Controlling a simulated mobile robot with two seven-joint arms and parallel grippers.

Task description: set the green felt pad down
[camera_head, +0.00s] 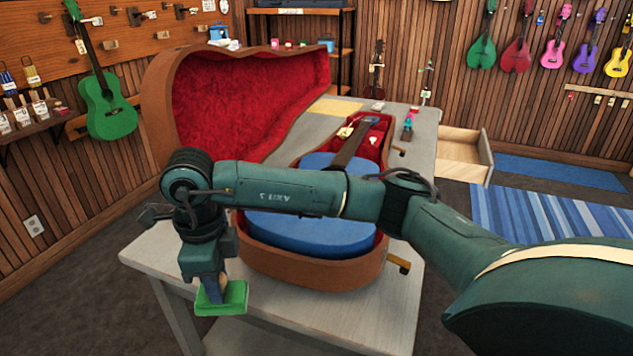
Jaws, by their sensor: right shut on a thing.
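The green felt pad (222,298) is a small flat green block low in the head view. My right gripper (208,281) points down and is shut on it, near the front left corner of the grey table (292,318). Whether the pad touches the tabletop or hangs just above it I cannot tell. My right arm crosses the view from the lower right and hides part of the case behind it. My left gripper does not show.
An open brown case (318,276) with red lining lies on the table, holding a blue instrument (318,233). Its lid (240,95) stands up behind. A drawer (462,152) is open at right. The table's front strip is bare.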

